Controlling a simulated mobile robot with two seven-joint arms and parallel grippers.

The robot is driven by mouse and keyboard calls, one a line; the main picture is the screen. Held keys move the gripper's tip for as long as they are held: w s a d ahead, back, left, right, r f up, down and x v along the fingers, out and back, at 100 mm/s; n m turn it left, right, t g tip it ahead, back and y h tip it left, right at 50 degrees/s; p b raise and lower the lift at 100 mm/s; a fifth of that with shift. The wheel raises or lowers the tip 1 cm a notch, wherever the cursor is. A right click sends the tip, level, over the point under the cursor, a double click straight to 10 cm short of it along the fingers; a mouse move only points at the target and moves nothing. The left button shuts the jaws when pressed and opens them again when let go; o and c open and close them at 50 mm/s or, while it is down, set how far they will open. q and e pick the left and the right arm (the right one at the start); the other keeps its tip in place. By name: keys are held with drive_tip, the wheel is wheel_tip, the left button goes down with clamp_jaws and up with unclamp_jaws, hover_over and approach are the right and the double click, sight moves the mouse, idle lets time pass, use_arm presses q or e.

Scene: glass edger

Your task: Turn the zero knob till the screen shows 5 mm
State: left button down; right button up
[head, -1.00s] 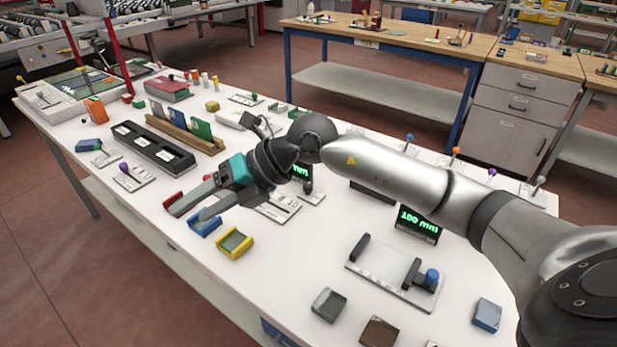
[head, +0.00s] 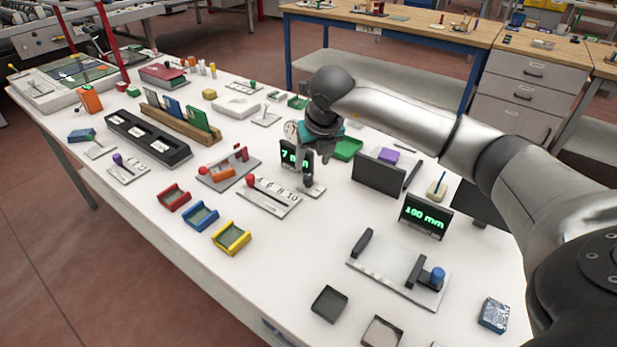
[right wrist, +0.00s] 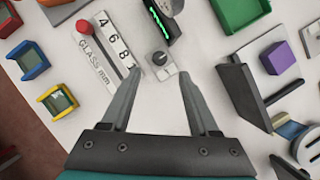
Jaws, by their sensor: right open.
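The zero knob (right wrist: 160,58) is a small dark knob on a light plate (right wrist: 168,72). Behind it stands the small black screen (head: 288,157) with green digits; a 7 and part of "mm" show in the head view, the rest hidden by my gripper. The screen also shows at a steep angle in the right wrist view (right wrist: 160,18). My right gripper (head: 308,172) points down over the plate, open and empty. In the right wrist view its fingertips (right wrist: 160,74) stand to either side, with the knob just past them. Contact with the knob is not visible. My left gripper is not in view.
A "GLASS mm" slider scale (head: 270,198) with a red ball lies left of the plate. A black panel (head: 379,174) and a "100 mm" screen (head: 425,217) stand to the right. Red, blue and yellow trays (head: 231,238) lie front left.

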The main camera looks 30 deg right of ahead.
sight(308, 177)
drive_tip(key=b+x, duration=0.1)
drive_tip(key=x, duration=0.7)
drive_tip(key=shift+c, duration=0.4)
clamp_jaws()
